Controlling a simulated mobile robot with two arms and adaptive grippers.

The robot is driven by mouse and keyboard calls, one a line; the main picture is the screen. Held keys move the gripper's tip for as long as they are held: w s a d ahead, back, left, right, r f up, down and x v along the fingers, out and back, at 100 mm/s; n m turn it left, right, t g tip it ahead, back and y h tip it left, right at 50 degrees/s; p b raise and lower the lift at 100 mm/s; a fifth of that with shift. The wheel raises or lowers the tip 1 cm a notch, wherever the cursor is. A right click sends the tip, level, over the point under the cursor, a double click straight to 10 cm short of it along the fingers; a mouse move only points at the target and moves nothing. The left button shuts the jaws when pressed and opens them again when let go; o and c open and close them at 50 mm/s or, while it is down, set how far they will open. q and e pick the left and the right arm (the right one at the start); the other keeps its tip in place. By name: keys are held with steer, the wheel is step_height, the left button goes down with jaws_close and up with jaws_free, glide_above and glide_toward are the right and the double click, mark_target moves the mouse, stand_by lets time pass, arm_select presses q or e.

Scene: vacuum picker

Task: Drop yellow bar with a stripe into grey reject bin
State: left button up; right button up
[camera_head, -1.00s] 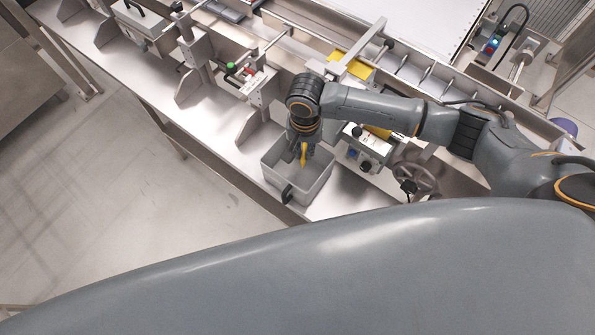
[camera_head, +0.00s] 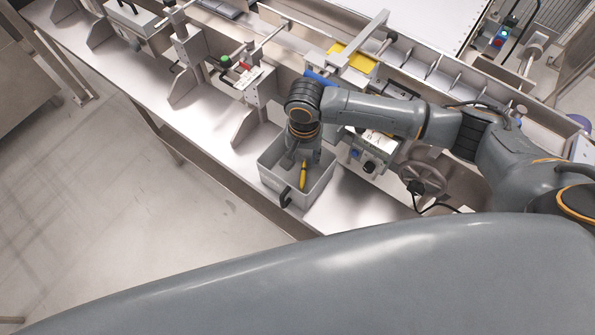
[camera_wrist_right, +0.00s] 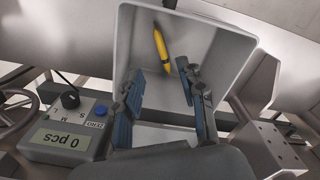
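The yellow bar (camera_head: 303,175) lies inside the grey bin (camera_head: 326,183). In the right wrist view the bar (camera_wrist_right: 160,46) rests against the bin's inside, with a dark band near its lower end, and the bin (camera_wrist_right: 205,45) opens around it. My right gripper (camera_head: 301,158) hangs over and partly within the bin. The right wrist view shows its two fingers (camera_wrist_right: 163,98) spread apart with nothing between them, and the bar is just beyond them. My left gripper is not in view.
A scale with a display (camera_wrist_right: 67,142) sits beside the bin, and a handwheel (camera_head: 423,174) is right of it. A blue piece (camera_head: 320,79) and a yellow piece (camera_head: 352,60) are on the machine line behind my arm. Free floor (camera_head: 150,220) lies to the left.

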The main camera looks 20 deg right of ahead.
step_height(320, 180, up, 12)
stand_by(0.6)
stand_by(0.5)
